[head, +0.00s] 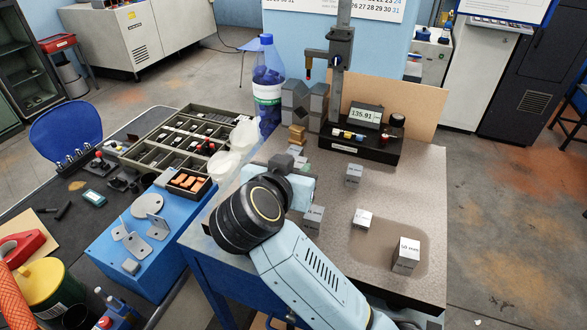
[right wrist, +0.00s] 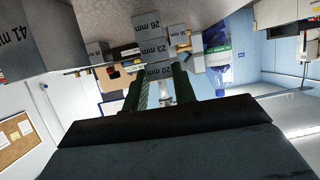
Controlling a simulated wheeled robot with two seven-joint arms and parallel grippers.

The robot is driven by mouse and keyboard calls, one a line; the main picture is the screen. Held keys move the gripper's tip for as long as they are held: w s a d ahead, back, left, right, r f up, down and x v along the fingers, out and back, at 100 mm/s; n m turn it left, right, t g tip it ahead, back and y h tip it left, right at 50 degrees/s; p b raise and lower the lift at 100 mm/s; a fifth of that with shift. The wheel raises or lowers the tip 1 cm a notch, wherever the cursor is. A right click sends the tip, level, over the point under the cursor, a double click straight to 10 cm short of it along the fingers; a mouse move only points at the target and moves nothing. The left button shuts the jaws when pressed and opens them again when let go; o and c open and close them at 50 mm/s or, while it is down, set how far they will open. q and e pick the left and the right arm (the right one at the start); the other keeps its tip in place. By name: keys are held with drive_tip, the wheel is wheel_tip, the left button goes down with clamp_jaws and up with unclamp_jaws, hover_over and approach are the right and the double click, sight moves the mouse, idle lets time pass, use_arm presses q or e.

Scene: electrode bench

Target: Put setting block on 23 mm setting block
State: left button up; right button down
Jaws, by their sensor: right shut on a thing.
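In the right wrist view, which is upside down, grey labelled blocks stand in a stack: a 26 mm block (right wrist: 147,26), a 23 mm setting block (right wrist: 152,50) and a 20 mm setting block (right wrist: 154,71). My right gripper (right wrist: 162,80) is shut on the 20 mm block, one finger on each side. The 20 mm block is lined up over the 23 mm block; I cannot tell whether they touch. In the head view my right gripper (head: 296,172) is over the bench's left part and hides most of the stack. My left gripper is not in view.
A blue-capped bottle (head: 268,85) and a sorting tray (head: 165,135) are to the left.

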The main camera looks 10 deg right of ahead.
drive_tip(key=c, duration=1.1)
unclamp_jaws()
drive_tip(key=v, duration=1.2)
drive_tip(key=shift+r+p, duration=0.15)
drive_tip(key=shift+p, duration=0.2)
